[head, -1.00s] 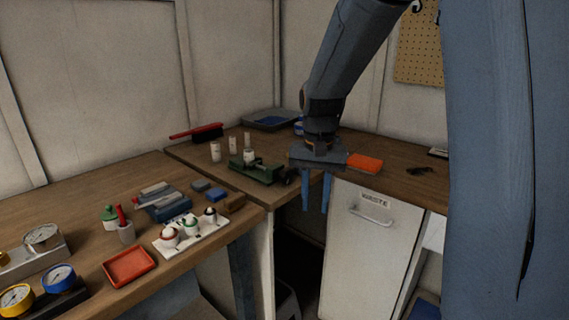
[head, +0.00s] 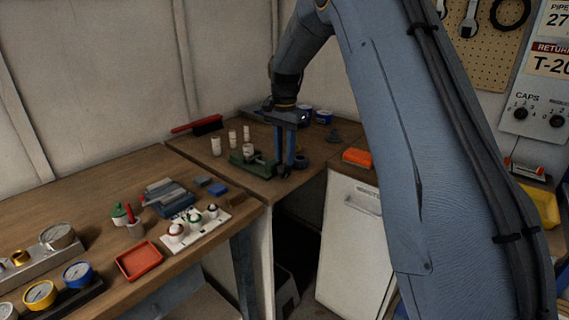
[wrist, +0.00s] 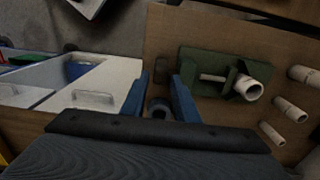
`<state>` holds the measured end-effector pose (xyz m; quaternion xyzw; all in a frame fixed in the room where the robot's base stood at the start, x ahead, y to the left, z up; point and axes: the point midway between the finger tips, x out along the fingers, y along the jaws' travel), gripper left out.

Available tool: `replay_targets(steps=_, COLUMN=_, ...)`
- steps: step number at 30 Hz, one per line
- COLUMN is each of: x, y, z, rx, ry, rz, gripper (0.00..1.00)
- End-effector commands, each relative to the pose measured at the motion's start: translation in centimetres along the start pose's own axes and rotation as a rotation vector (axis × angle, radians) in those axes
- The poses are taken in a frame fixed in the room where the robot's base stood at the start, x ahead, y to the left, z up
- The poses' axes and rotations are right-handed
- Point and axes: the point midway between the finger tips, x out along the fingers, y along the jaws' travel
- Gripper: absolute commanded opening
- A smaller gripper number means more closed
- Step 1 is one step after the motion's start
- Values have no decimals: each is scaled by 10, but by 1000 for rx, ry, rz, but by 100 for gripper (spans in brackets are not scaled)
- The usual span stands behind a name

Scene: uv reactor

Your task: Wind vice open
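The green vice (head: 250,164) sits on the wooden bench near its front edge, with a pale cylinder (head: 248,150) at its jaws. In the wrist view the vice (wrist: 226,88) is just right of my gripper (wrist: 161,78), and the cylinder (wrist: 249,88) shows as a hollow tube. My gripper (head: 285,168) points down at the vice's right end. Its two blue fingers are apart, with a dark part (wrist: 161,70), seemingly the vice's handle, showing between or beyond the tips. Contact cannot be told. The fingers partly hide that end in the head view.
Several pale tubes (head: 216,146) stand behind the vice. A dark ring (head: 302,161) lies right of the fingers, and it shows in the wrist view (wrist: 159,107). An orange block (head: 357,157) is further right. A white cabinet (head: 352,230) stands below the bench.

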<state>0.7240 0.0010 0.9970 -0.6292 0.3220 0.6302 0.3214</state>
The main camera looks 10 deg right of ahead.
Motion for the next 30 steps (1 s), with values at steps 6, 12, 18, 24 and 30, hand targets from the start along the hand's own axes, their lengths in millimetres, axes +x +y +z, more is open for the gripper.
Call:
replay_targets(steps=6, x=30, y=0, z=1, rx=-2, ry=0, rz=1, gripper=27)
replay_targets(steps=12, x=42, y=0, z=0, rx=-2, ry=1, rz=-1, gripper=27)
replay_targets(steps=18, x=44, y=0, z=0, rx=-2, ry=1, rz=-1, gripper=27)
replay_targets(steps=24, x=43, y=0, z=0, rx=-2, ry=1, rz=-1, gripper=2)
replay_targets(steps=30, x=43, y=0, z=1, rx=-3, ry=7, rz=-1, gripper=0)
